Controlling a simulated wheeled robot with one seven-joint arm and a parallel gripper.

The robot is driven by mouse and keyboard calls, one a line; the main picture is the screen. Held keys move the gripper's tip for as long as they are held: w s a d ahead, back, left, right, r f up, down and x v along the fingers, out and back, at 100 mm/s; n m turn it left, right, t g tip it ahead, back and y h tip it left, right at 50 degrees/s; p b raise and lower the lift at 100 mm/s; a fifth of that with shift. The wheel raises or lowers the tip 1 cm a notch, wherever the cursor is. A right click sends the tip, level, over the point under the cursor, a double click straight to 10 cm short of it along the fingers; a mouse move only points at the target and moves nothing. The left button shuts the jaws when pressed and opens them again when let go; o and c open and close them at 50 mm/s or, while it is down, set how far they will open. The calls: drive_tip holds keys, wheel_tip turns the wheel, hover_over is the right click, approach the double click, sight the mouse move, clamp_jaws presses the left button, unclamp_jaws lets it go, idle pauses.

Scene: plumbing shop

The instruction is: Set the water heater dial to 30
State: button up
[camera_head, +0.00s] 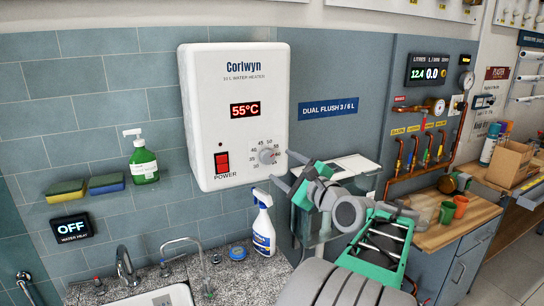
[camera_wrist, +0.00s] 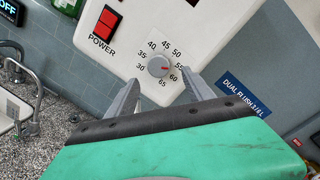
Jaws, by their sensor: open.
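The white water heater (camera_head: 235,90) hangs on the tiled wall, its red display (camera_head: 245,110) reading 55°C. Its round grey dial (camera_head: 267,156) is at the lower right of its front. In the wrist view the dial (camera_wrist: 157,67) has a red mark pointing right, near 55 to 60; the number 30 is on its lower left. My gripper (camera_head: 280,166) is open and empty, just right of the dial in the head view. In the wrist view my gripper (camera_wrist: 159,78) has one finger on each side of the dial, apart from it.
A red power switch (camera_head: 222,162) is left of the dial. A spray bottle (camera_head: 263,225) stands on the counter below the heater. A green soap bottle (camera_head: 143,160) and sponges are on the left. A sign (camera_head: 328,110) and pipe panel are on the right.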

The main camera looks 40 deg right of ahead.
sight(269, 158)
drive_tip(key=w, duration=0.2)
drive_tip(key=w+p, duration=0.1)
drive_tip(key=w, duration=0.1)
drive_tip(key=w+d, duration=0.1)
drive_tip(key=w, duration=0.1)
drive_tip(key=shift+w, duration=0.1)
drive_tip(key=shift+c, duration=0.4)
clamp_jaws()
